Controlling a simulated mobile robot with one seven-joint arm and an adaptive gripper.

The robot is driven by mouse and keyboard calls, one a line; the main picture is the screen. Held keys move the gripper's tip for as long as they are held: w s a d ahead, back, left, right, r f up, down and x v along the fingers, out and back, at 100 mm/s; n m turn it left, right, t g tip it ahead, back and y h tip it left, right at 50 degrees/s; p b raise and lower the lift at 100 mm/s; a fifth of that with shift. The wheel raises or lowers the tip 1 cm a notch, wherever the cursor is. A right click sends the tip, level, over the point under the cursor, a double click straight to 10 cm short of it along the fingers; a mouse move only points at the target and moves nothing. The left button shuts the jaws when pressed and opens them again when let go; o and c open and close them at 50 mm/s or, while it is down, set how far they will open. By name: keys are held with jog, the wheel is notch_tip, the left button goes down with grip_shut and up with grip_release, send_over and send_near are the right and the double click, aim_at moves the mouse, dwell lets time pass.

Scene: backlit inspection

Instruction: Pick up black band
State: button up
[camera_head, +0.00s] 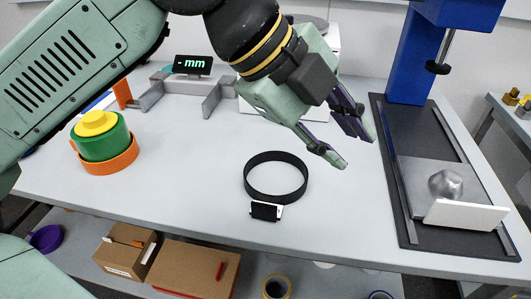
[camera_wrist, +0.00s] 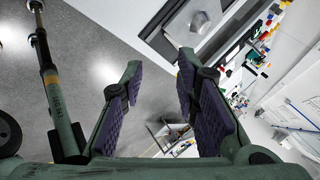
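The wrist view also shows the open gripper (camera_wrist: 153,110) with purple finger pads. The band cannot be made out in the wrist view.
A blue-columned press with a black base (camera_head: 405,235) stands at the right, bearing a metal lump (camera_head: 445,184). A green and yellow cylinder (camera_head: 100,135) in an orange ring is at the left. A caliper-like gauge (camera_head: 193,66) lies behind.

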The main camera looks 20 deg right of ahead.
jog(key=w+a+f+n+t+y, duration=0.1)
jog(key=w+a+f+n+y, duration=0.1)
jog(key=w+f+n+y, duration=0.15)
jog(key=n+t+y, duration=0.1)
jog(key=n+y, duration=0.3)
send_over(264, 204)
notch_tip(264, 204, down, 4)
jog(key=f, duration=0.4)
jog(key=shift+w+a+f, duration=0.1)
jog(key=shift+a+f, duration=0.1)
jog(key=shift+a, duration=0.1)
jog(key=shift+d+f+p, duration=0.15)
jog(key=shift+f+p, duration=0.4)
jog(key=shift+f, duration=1)
jog(key=shift+d+f+p, duration=0.15)
jog(key=shift+f+p, duration=0.35)
jog(key=shift+f, duration=1.05)
jog(key=shift+c, duration=0.3)
grip_shut()
